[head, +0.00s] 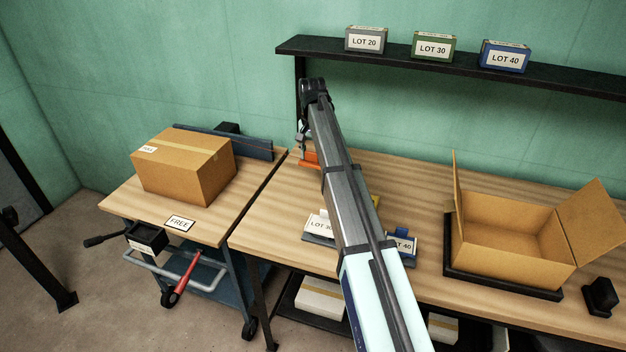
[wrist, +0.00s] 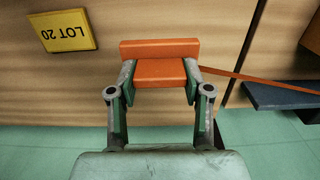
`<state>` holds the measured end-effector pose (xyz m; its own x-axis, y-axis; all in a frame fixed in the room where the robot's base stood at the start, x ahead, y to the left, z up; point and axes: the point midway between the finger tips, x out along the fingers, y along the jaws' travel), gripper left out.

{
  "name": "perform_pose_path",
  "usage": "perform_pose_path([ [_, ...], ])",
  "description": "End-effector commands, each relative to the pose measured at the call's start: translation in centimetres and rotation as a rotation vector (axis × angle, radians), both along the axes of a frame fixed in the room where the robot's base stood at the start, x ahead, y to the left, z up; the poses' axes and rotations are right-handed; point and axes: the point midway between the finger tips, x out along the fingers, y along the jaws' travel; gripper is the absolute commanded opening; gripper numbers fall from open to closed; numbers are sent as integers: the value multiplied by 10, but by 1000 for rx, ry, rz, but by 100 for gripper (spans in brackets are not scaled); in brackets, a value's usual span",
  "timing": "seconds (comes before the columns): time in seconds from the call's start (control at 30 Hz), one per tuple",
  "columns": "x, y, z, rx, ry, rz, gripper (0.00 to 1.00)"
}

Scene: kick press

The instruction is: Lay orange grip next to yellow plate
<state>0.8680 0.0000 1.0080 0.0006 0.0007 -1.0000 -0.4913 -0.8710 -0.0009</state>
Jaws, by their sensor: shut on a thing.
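The orange grip (wrist: 160,72) is a block with a wider bar at its end, held between the two fingers of my gripper (wrist: 160,88) in the wrist view. Part of it shows orange in the head view (head: 309,158), beside my gripper (head: 304,140) over the back of the bench. I cannot tell whether it touches the wood. The yellow plate (wrist: 62,31), marked LOT 20 and upside down in the wrist view, lies flat on the wood, left of the grip and apart from it. In the head view my arm hides most of that area; a yellow edge shows beside it.
A thin orange strip (wrist: 260,80) runs right from the grip. A closed carton (head: 184,166) stands on the cart at left, near a FREE card (head: 180,223). An open carton (head: 515,235) stands at right.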

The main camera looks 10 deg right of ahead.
Motion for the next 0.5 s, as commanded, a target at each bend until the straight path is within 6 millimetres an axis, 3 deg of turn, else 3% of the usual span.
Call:
perform_pose_path([
  [0.23, -1, 0, -53, 0, 2, -1, 11],
  [0.5, 0, 0, -73, 0, 0, -1, 11],
])
